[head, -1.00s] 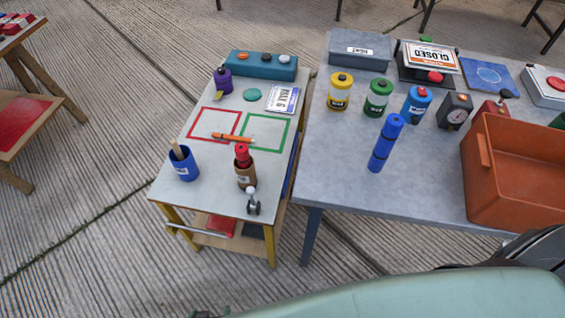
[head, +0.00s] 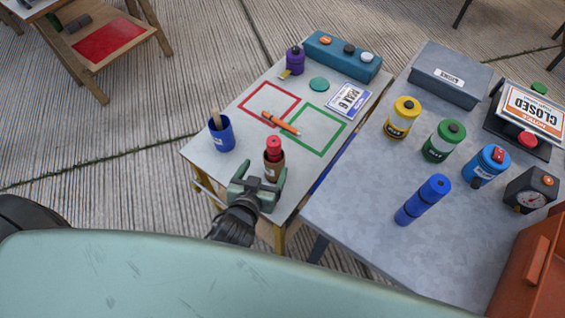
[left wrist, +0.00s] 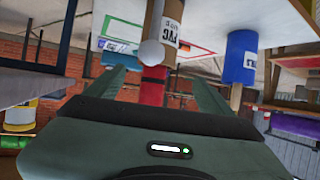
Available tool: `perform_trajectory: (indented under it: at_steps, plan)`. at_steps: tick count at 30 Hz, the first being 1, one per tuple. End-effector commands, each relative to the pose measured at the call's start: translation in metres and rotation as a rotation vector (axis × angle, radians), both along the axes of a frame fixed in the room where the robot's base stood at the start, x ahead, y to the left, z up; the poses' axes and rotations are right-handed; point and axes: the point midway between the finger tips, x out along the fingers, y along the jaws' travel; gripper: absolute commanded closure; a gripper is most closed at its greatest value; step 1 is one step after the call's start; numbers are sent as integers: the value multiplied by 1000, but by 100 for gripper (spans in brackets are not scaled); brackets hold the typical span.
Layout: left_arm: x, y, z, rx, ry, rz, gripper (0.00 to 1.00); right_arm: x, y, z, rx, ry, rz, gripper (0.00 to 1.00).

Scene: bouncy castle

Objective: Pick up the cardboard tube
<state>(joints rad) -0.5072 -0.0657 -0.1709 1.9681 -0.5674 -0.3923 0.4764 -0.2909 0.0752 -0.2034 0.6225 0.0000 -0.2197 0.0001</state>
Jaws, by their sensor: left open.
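A brown tube with a white label, apparently the cardboard tube (head: 274,172), stands upright near the front edge of the small table, a red piece (head: 273,147) at its top. My left gripper (head: 259,174) is open just in front of it, hiding part of its lower side. In the left wrist view, which looks upside down, the tube (left wrist: 153,22) is beyond the open fingers of my left gripper (left wrist: 162,82). Nothing is gripped. My right gripper is out of view.
A blue cup (head: 222,137) with a tan stick stands left of the tube. An orange pen (head: 281,123) lies behind, across the red and green outlines. The grey table (head: 350,215) on the right carries a blue cylinder (head: 423,200), several bottles and an orange bin (head: 535,275).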

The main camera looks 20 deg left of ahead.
Motion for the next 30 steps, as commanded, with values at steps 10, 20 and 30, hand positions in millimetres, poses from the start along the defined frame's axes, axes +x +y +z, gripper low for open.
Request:
perform_trajectory:
  at_steps: [10,20,30]
  plan:
    - [37,-2,-18,2,-1,-1,18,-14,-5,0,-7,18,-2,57]
    - [66,-4,-36,1,1,0,18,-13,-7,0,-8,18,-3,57]
    - [66,-4,-36,0,1,-1,59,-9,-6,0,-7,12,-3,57]
